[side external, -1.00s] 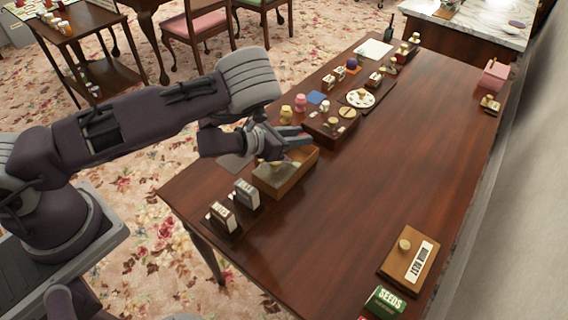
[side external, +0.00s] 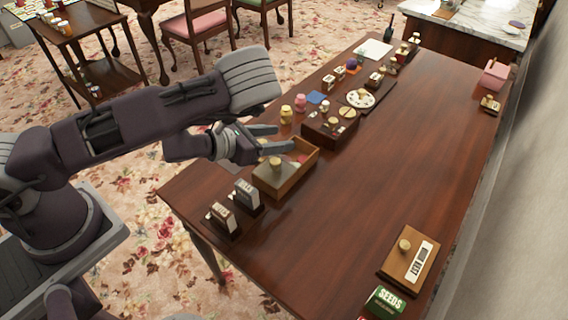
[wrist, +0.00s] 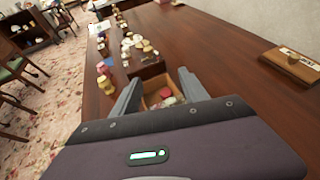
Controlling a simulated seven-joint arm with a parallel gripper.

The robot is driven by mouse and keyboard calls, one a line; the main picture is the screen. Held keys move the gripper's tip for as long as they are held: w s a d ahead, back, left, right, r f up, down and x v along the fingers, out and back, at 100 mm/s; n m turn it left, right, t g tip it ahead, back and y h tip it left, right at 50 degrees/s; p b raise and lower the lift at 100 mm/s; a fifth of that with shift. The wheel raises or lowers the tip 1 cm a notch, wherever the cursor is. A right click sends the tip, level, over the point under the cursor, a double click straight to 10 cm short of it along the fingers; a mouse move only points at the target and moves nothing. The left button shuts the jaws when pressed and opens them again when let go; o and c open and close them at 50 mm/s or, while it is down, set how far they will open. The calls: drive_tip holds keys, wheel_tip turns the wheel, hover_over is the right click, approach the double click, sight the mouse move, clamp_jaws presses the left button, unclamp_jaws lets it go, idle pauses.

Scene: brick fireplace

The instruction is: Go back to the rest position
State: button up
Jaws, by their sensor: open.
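My gripper (side external: 278,138) is open, its two fingers apart and level above the wooden box (side external: 291,184) near the left edge of the table. The box is open at its far part, and a round knob stands on its near part. In the wrist view my gripper (wrist: 158,90) shows both fingers spread with nothing between them touching. Beyond and below the fingers the box (wrist: 150,86) shows a red item and pale items inside. My arm reaches in from the left, bent at the wrist.
Two small labelled boxes (side external: 235,205) stand at the near left. A dark box (side external: 330,124), a yellow jar (side external: 286,114), a pink jar (side external: 300,103) and a white plate (side external: 360,98) lie beyond. A wooden board with a knob (side external: 408,255) and a seeds packet (side external: 386,300) lie at right. The table's middle is clear.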

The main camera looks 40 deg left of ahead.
drive_tip(key=a+r+n+g+y, duration=0.1)
drive_tip(key=a+r+n+y, duration=0.25)
drive_tip(key=r+n, duration=0.55)
drive_tip(key=a+r+n+g+y, duration=0.2)
drive_tip(key=a+r+n, duration=0.3)
drive_tip(key=n, duration=0.9)
drive_tip(key=s+d+r+n+g, duration=0.1)
drive_tip(key=s+r+n, duration=0.3)
drive_tip(key=s, duration=0.5)
drive_tip(key=s+d+r+n+g+h, duration=0.1)
drive_tip(key=s+d+r+n+g, duration=0.1)
drive_tip(key=s+n, duration=0.4)
drive_tip(key=s+d+r+n+g, duration=0.1)
drive_tip(key=s+r+n, duration=0.4)
drive_tip(key=s, duration=0.9)
drive_tip(key=shift+d+r+n, duration=0.3)
drive_tip(key=shift+d+n, duration=0.15)
drive_tip(key=shift+n, duration=0.15)
